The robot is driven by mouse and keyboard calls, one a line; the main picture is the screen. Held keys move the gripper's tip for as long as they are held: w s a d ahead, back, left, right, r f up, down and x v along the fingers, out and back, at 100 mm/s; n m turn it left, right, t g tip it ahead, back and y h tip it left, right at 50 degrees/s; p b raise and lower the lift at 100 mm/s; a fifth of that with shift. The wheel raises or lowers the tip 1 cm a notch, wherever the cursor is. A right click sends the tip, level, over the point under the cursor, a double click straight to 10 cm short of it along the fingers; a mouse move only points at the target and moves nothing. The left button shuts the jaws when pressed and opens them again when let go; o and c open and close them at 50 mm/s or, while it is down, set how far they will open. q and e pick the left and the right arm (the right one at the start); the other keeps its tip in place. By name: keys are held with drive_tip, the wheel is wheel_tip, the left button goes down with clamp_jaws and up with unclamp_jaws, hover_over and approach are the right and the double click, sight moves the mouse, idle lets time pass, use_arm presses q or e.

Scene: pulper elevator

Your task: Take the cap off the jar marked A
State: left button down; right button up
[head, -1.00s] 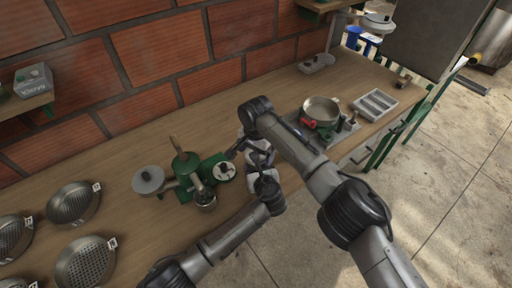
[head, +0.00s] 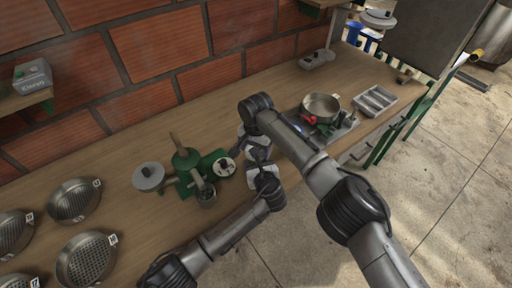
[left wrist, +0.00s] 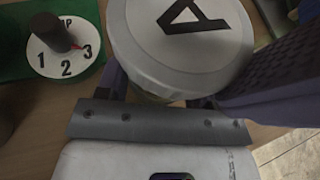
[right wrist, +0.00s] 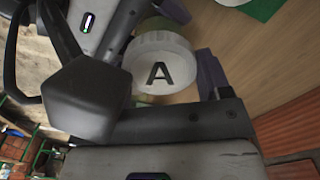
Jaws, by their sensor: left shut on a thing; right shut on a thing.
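The jar marked A has a round pale cap with a black A; the cap fills the upper middle of the left wrist view (left wrist: 180,50) and shows in the right wrist view (right wrist: 160,75). A strip of the yellowish jar body (left wrist: 150,97) shows below the cap. In the head view my left gripper (head: 262,174) and right gripper (head: 256,146) are close together and largely cover the jar. The left fingers pass either side of the jar below the cap. The right fingers stand either side of the cap. Whether the cap is seated or loose cannot be told.
A green pulper (head: 187,162) with a numbered dial (head: 224,167) stands just left of my grippers. A metal pan (head: 321,107) and a divided tray (head: 374,102) are at right. Several sieves (head: 73,202) lie at left. A brick wall (head: 160,55) runs behind the bench.

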drive_tip(key=n, duration=0.3)
drive_tip(key=shift+n, duration=0.4)
drive_tip(key=n, duration=0.5)
drive_tip(key=o, duration=1)
drive_tip(key=shift+r, duration=0.1)
